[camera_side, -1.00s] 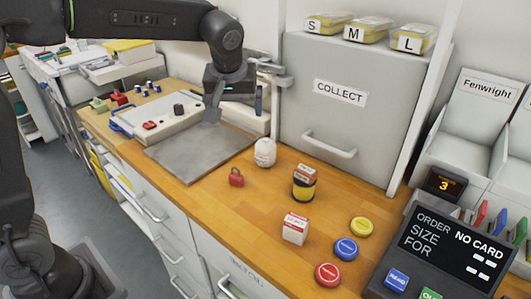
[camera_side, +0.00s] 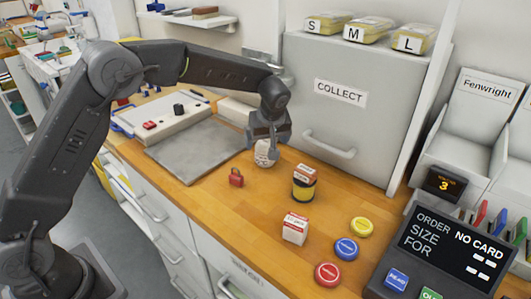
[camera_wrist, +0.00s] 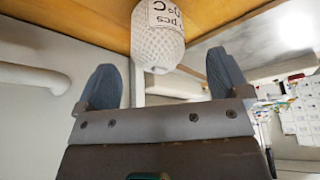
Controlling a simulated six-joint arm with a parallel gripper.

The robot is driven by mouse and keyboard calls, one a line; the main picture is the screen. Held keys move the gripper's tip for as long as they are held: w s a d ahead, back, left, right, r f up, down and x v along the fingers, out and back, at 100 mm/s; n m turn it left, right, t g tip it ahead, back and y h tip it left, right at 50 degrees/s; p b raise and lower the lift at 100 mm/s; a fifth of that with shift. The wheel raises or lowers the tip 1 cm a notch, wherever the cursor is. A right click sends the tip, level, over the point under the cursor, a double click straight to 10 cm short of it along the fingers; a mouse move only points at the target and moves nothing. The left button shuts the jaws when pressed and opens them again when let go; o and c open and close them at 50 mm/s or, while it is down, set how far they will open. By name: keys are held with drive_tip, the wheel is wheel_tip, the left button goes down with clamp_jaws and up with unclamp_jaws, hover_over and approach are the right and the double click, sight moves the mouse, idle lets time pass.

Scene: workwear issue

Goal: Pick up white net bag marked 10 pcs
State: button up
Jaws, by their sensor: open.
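The white net bag (camera_side: 265,154) stands on the wooden counter in the side view, in front of the grey COLLECT cabinet. Its upper part is hidden behind my gripper (camera_side: 268,143). In the wrist view the net bag (camera_wrist: 157,42) shows its mesh and part of a printed label reading "pcs", upside down. My gripper (camera_wrist: 163,85) is open, with its two blue-grey fingers apart. The bag lies ahead of the gap between the fingers in the wrist view. I cannot tell from the side view whether the fingers touch it.
Close by on the counter (camera_side: 205,208) are a red padlock (camera_side: 236,178), a black-and-yellow tin (camera_side: 304,188) with a small box on top and a red-and-white box (camera_side: 295,228). The COLLECT cabinet (camera_side: 372,112) with its handle (camera_side: 329,145) stands right behind. A grey plate (camera_side: 195,150) lies left.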

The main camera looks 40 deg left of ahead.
sight(265, 150)
drive_tip(key=shift+x, duration=2.85)
drive_tip(key=shift+w, duration=0.1)
drive_tip(key=c, duration=1)
